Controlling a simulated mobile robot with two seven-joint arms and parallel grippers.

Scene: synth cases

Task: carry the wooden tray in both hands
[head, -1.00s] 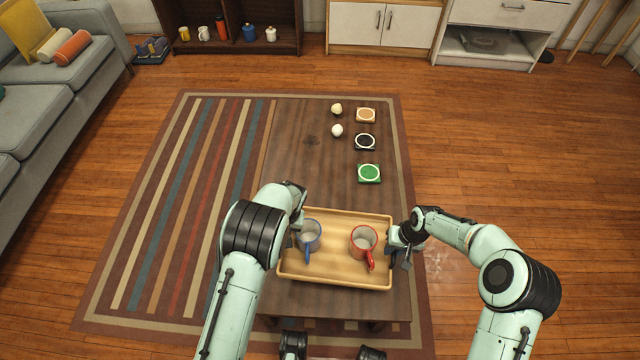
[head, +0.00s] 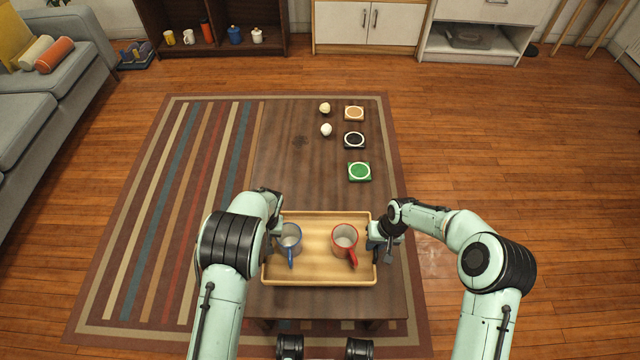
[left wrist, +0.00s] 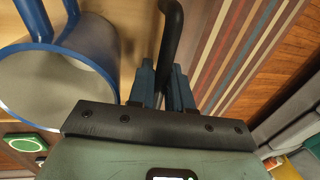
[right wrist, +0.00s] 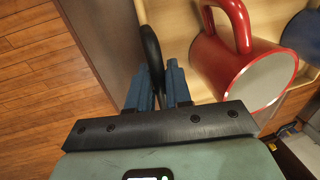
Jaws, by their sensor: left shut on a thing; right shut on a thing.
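The wooden tray (head: 316,270) is at the near end of the dark table, with a blue mug (head: 289,238) and a red mug (head: 344,240) upright in it. My left gripper (head: 273,229) is at the tray's left side, partly hidden by my arm. In the left wrist view its fingers (left wrist: 170,85) are shut around a dark handle (left wrist: 172,35). My right gripper (head: 377,240) is at the right side. In the right wrist view its fingers (right wrist: 158,85) are shut on the other dark handle (right wrist: 149,42). I cannot tell whether the tray touches the table.
On the dark table (head: 300,175), beyond the tray, are a green coaster (head: 359,171), a black coaster (head: 354,140), a tan coaster (head: 354,113) and two small round pale things (head: 326,130). A grey sofa (head: 30,115) stands left. Wooden floor (head: 480,130) is open on the right.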

